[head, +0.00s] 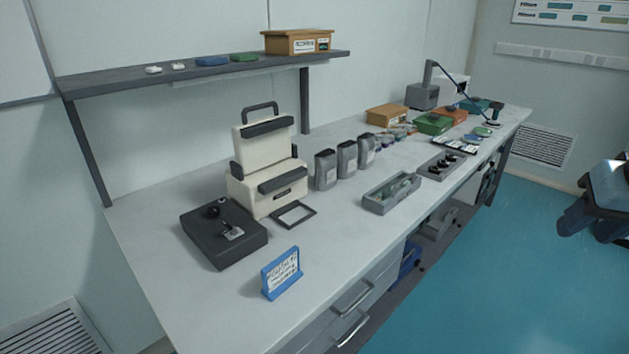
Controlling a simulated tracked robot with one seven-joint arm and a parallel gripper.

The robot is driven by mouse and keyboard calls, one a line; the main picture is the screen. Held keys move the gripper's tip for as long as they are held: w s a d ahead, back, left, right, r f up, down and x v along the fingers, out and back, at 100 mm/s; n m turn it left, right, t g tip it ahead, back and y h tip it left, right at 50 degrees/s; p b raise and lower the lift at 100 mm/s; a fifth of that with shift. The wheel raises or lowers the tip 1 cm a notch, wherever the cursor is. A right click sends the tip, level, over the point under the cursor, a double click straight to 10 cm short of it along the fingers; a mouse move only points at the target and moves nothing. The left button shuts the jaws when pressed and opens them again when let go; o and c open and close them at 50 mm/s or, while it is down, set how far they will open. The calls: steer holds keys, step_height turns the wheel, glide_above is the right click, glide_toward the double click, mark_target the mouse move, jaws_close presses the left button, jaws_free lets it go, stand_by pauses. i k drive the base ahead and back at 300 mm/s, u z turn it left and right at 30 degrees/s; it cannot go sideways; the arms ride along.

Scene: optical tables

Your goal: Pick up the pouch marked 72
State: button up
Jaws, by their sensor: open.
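Three dark grey upright holders or pouches, a left one (325,170), a middle one (347,159) and a right one (366,151), stand in a row on the bench. Pale patches show on them, but any numbers are too small to read. I cannot tell whether one of them is the pouch marked 72. Small coloured items (398,132) lie behind the row, also too small to identify. My gripper is not in view.
The long white bench (165,290) carries a cream machine (266,185), a black box (223,235), a blue sign stand (281,273), and a grey tray (391,194). A shelf (120,82) overhangs its back.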

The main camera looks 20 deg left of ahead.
mark_target(325, 160)
steer(key=u, duration=0.1)
steer(key=i, duration=1)
steer(key=z, duration=0.1)
